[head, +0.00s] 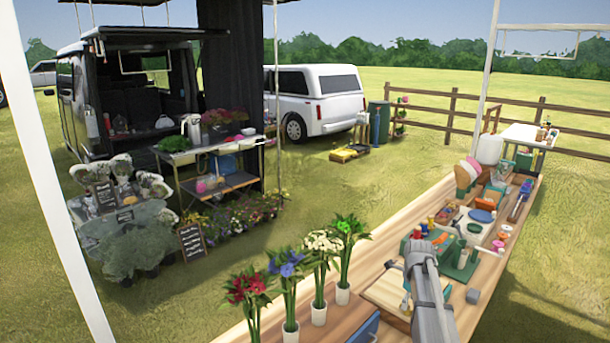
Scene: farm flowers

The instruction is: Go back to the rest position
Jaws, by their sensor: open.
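My grey arm (425,285) rises from the bottom edge over the long wooden table (260,327). I cannot make out my gripper's fingers, and nothing shows as held. Several white vases of cut flowers stand upright along the table's left side: red flowers (249,290), blue flowers (287,264), white flowers (322,243) and green flowers (347,228). They stand apart from my arm. A pale wooden board (383,291) lies just left of my arm and is partly hidden by it.
A dark blue item (357,331) lies at the bottom edge. Tools, bowls and green containers (458,262) crowd the table right of and beyond my arm. A white post (487,95) rises at the table's far edge. A flower stand (205,165) and vans are farther off on grass.

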